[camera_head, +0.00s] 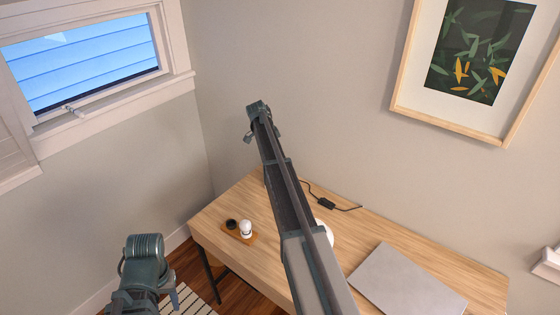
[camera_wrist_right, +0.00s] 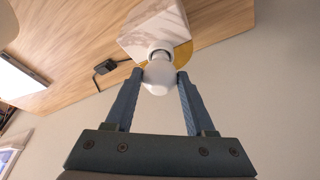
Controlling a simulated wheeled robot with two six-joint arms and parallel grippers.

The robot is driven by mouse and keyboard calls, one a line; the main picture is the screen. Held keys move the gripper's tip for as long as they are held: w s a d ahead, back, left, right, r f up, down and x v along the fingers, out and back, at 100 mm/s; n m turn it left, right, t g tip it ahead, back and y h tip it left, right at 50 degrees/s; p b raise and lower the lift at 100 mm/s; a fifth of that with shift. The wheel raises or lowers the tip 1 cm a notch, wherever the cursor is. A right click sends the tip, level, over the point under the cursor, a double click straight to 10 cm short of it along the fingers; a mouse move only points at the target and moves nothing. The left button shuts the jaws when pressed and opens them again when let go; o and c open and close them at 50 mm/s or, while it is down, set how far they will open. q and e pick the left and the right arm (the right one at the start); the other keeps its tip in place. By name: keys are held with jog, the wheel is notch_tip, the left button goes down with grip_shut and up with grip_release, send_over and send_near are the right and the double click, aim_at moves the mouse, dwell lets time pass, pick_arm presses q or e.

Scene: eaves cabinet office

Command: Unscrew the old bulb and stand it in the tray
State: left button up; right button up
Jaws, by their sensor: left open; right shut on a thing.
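My right gripper (camera_wrist_right: 159,82) is shut on a white round bulb (camera_wrist_right: 159,75), one finger on each side of it. The bulb's neck meets a pale ring beside a white marble-look block (camera_wrist_right: 152,32); how far it is threaded in cannot be seen. A small wooden tray (camera_head: 232,234) lies at the desk's left end, holding a white bulb (camera_head: 246,228) and a dark round holder (camera_head: 231,223). My left gripper (camera_head: 146,287) is open and empty, left of the desk.
A grey laptop-like slab (camera_head: 405,281) lies on the right of the wooden desk (camera_head: 450,268). A black cable with a switch (camera_head: 326,203) runs along the back. A white round thing (camera_head: 325,232) is partly behind my right arm. Walls close in the desk's back.

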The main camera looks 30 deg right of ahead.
grip_shut()
jog(key=shift+s+n+t, duration=0.25)
jog(key=shift+n+t, duration=0.05)
jog(key=shift+n, duration=0.6)
jog(key=n+t, duration=0.1)
jog(key=n, duration=0.2)
jog(key=shift+s, duration=0.15)
jog(key=n+t, duration=0.1)
jog(key=n, duration=0.2)
jog(key=shift+d, duration=0.1)
jog(key=shift+s+d+n+t+y, duration=0.15)
jog(key=shift+n+t+y, duration=0.2)
jog(key=shift+n, duration=0.85)
jog(key=n+y, duration=0.1)
jog(key=n, duration=0.2)
jog(key=n+t, duration=0.1)
jog(key=n, duration=0.2)
jog(key=shift+d+y, duration=0.15)
jog(key=shift+y, duration=0.2)
